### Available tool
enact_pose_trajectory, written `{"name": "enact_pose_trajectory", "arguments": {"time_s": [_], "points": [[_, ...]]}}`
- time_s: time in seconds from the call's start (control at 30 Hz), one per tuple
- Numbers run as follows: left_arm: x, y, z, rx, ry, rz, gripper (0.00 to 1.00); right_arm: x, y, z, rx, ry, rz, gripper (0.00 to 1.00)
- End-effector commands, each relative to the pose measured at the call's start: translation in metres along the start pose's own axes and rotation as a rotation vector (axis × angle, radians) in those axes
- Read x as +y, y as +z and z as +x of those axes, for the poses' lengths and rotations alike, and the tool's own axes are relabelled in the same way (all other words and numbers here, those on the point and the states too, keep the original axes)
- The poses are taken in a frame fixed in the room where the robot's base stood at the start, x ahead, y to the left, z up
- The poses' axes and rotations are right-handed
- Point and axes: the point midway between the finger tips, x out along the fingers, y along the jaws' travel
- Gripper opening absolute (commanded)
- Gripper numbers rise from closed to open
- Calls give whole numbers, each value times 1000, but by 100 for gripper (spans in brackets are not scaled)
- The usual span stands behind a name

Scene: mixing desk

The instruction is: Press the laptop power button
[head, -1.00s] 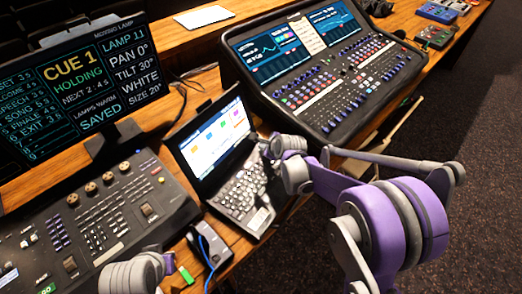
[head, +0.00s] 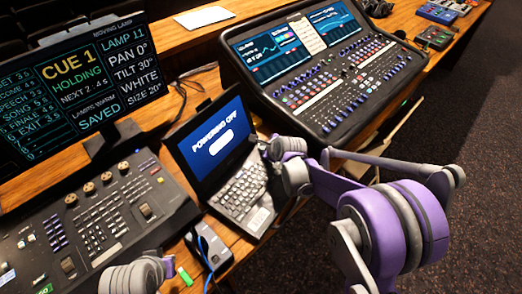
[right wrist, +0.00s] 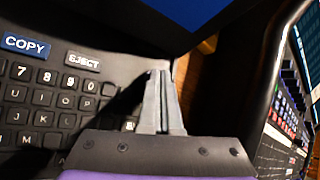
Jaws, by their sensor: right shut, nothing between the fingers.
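The open laptop stands mid-desk in the head view, its screen (head: 213,140) blue with the words "POWERING OFF" and its keyboard (head: 243,192) facing up. My right gripper (head: 267,149) is at the far right corner of the keyboard, beside the screen's hinge. In the right wrist view my right gripper (right wrist: 158,76) is shut and empty, its tips over the deck's right edge, right of the EJECT key (right wrist: 82,60). The power button cannot be made out; the fingers may hide it. Part of my left arm shows at the bottom left; its fingers cannot be made out.
A lighting desk (head: 95,225) lies left of the laptop, with a monitor (head: 75,80) behind it. A large mixing console (head: 330,85) stands close on the right. A small grey box (head: 207,243) with a blue cable and a green-ended piece (head: 185,276) lie in front.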

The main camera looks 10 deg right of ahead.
Motion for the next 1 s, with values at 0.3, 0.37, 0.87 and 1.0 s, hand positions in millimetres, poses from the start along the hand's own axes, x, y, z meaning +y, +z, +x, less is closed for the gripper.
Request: {"name": "enact_pose_trajectory", "arguments": {"time_s": [0.3, 0.37, 0.87, 1.0], "points": [[0, 1, 1, -1, 0, 0, 0, 1, -1, 1, 0, 0, 0, 0], [0, 1, 1, -1, 0, 0, 0, 1, -1, 1, 0, 0, 0, 0], [0, -5, -5, 4, 0, 0, 0, -7, 7, -10, 0, 0, 0, 0], [0, -4, -5, 4, 0, 0, 0, -7, 7, -9, 0, 0, 0, 0]]}}
